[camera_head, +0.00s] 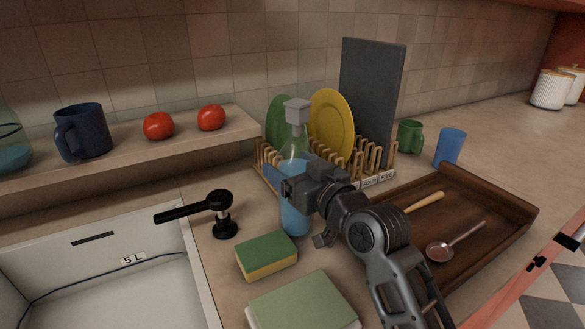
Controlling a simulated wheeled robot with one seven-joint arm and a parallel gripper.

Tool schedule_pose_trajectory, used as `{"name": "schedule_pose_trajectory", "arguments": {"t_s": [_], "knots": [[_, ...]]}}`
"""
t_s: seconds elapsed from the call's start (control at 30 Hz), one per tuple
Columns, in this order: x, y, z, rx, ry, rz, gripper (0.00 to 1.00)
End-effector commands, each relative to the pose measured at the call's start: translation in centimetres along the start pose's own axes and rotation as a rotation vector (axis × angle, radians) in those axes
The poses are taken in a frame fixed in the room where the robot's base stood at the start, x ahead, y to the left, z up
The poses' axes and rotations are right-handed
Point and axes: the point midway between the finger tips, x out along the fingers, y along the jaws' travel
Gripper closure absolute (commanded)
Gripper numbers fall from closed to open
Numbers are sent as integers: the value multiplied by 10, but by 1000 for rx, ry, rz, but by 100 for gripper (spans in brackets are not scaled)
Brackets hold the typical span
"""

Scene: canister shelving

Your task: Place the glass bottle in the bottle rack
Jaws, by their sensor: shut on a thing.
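The glass bottle (295,217) stands upright near the middle of the counter, with blue liquid inside and a grey square top. My gripper (291,188) is shut on the bottle from the right at mid-height. The fingers are partly hidden by the wrist, and the bottle's base is low behind the sponge. A wooden rack with upright pegs (377,160) stands just behind the bottle. It holds a green plate (278,121), a yellow plate (332,122) and a dark grey board (371,95). I cannot tell a separate bottle rack.
A green-yellow sponge (266,255) and a pale green block (302,304) lie in front. A brown tray (515,208) with utensils is right. A green mug (410,136) and blue cup (450,147) stand behind it.

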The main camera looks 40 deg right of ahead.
Motion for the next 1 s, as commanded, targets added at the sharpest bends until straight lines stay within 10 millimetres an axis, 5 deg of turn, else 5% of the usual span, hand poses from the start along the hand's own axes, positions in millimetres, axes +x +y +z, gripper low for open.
{"name": "schedule_pose_trajectory", "arguments": {"t_s": [0.43,0.47,0.67,1.0], "knots": [[0,0,3,-1,8,1,92],[0,0,4,0,2,1,18],[0,0,4,0,2,0,0],[-2,0,1,0,1,1,0]]}}
